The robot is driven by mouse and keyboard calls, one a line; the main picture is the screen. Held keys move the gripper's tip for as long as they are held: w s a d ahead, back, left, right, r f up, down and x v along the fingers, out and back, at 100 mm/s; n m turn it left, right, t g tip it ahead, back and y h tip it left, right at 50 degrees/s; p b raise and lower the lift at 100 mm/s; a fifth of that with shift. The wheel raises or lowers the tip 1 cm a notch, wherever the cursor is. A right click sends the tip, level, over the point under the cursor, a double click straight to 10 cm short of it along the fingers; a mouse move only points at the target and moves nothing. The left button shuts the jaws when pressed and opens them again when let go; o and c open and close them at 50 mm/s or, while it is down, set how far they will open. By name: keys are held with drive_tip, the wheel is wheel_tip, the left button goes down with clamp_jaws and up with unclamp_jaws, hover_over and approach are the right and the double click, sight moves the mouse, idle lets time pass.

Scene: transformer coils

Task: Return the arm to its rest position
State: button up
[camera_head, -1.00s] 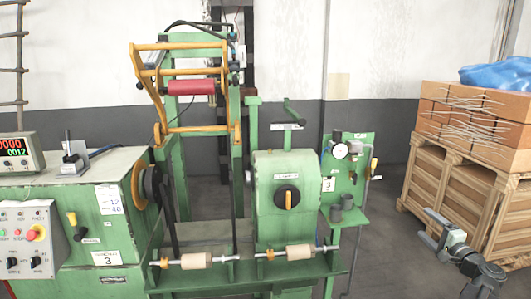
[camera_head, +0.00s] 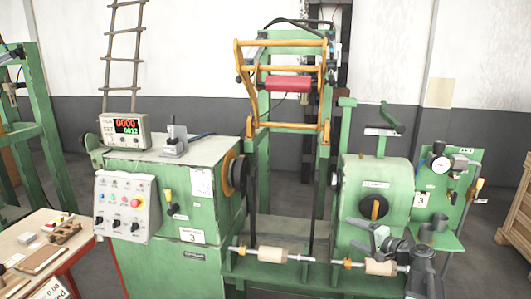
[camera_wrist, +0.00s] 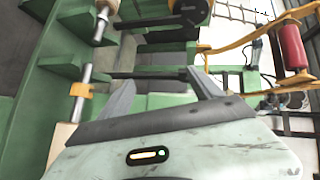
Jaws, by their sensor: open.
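My gripper (camera_head: 362,236) shows at the lower right of the head view, in front of the green winding machine (camera_head: 208,218). Its end overlaps the machine's right-hand housing and shaft in the picture; I cannot tell the exact gap. In the wrist view my gripper (camera_wrist: 160,92) has its two fingers apart with nothing between them. Beyond the fingers are green machine parts, a shaft with an orange collar (camera_wrist: 80,90) and a red roller (camera_wrist: 292,46) on a yellow frame.
A control panel (camera_head: 124,206) and a digital counter (camera_head: 126,128) are on the machine's left. A wooden table (camera_head: 40,258) with small parts stands at lower left. A gauge panel (camera_head: 440,190) stands at right, and a wooden crate (camera_head: 518,215) at the right edge.

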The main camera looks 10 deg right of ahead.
drive_tip(key=s+a+f+n+g, duration=0.2)
drive_tip(key=a+f+n+g, duration=0.15)
drive_tip(key=a, duration=0.65)
drive_tip(key=s+a+f+n+g, duration=0.1)
drive_tip(key=a+f+n+g, duration=0.2)
drive_tip(key=a, duration=0.8)
drive_tip(key=s+a+f+n+g, duration=0.25)
drive_tip(key=a+f, duration=0.25)
drive_tip(key=a, duration=0.5)
drive_tip(key=s+a+f+n+g+h, duration=0.2)
drive_tip(key=s+f+g+h, duration=0.1)
drive_tip(key=s+f, duration=0.2)
drive_tip(key=s+d+f+g+h, duration=0.1)
drive_tip(key=s+d+f+h, duration=0.1)
drive_tip(key=s+d, duration=0.3)
drive_tip(key=d+h, duration=0.1)
drive_tip(key=d, duration=0.3)
drive_tip(key=shift+g+h, duration=0.4)
drive_tip(key=shift+s+r, duration=0.1)
